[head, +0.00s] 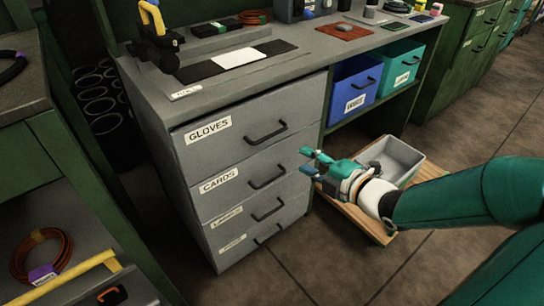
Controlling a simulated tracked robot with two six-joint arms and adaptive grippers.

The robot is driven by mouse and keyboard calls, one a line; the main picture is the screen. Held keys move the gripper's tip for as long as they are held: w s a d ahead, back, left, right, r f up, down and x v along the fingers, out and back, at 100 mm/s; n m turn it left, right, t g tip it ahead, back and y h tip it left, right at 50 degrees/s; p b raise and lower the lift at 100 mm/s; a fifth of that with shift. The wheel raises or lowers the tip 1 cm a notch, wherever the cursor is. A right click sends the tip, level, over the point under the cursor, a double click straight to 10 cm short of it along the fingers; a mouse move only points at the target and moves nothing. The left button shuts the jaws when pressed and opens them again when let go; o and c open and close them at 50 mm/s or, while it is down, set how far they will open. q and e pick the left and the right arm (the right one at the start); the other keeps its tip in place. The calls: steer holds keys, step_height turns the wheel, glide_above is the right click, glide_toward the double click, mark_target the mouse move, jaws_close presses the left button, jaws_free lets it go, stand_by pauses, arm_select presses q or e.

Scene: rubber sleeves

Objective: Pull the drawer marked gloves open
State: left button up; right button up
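The drawer marked GLOVES (230,141) is the top one in the grey drawer unit in the head view. Its front sits about level with the drawers below, so it looks shut. Its dark bar handle (266,131) is on the right half of the front and is clear of any gripper. My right gripper (305,161) is to the right of and lower than that handle, near the right edge of the CARDS drawer (235,180). Its teal fingers are apart and nothing shows between them. My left gripper is not in view.
Below CARDS are two more drawers with small labels. Blue (352,88) and teal (401,67) bins sit on a shelf to the right. A grey tray (397,158) on a wooden board (366,222) stands behind my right gripper. Floor in front is clear.

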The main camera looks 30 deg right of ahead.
mark_target(268, 137)
steer(key=shift+n, duration=0.7)
steer(key=b+x, duration=0.1)
steer(key=x, duration=0.4)
steer(key=b+x, duration=0.1)
steer(key=x, duration=0.4)
steer(key=b+x, duration=0.1)
steer(key=x, duration=0.5)
steer(key=shift+w+r, duration=0.1)
steer(key=shift+r, duration=0.3)
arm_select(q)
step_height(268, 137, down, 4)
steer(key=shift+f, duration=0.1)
arm_select(e)
jaws_close()
